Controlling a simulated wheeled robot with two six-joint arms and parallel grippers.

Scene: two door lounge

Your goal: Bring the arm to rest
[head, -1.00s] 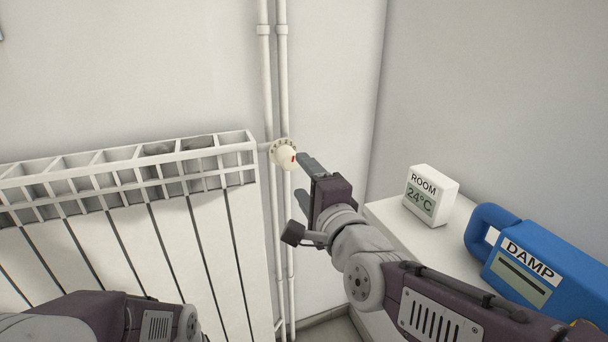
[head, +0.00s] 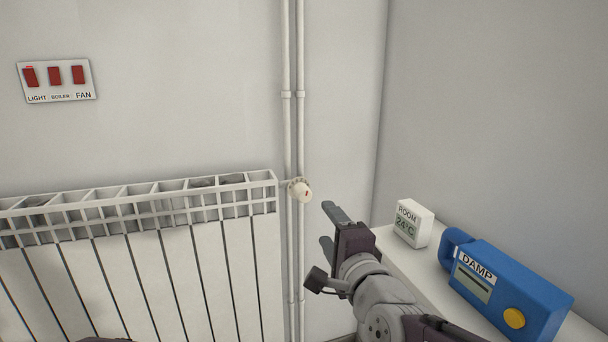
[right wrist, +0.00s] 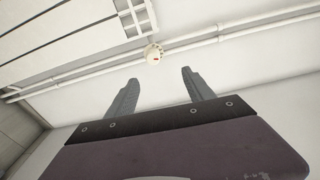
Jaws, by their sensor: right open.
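My right gripper (head: 332,228) is open and empty in the head view. Its fingers point toward the wall, to the right of and below the white radiator valve knob (head: 300,190), with a gap between them. My left gripper is not in view; only a dark bit of what may be my left arm shows at the bottom edge of the head view.
A white radiator (head: 140,265) fills the lower left, with vertical pipes (head: 294,100) beside it. A wall plate (head: 56,81) has three red switches. On a white shelf (head: 400,262) at right stand a room thermometer (head: 413,223) and a blue DAMP meter (head: 510,290).

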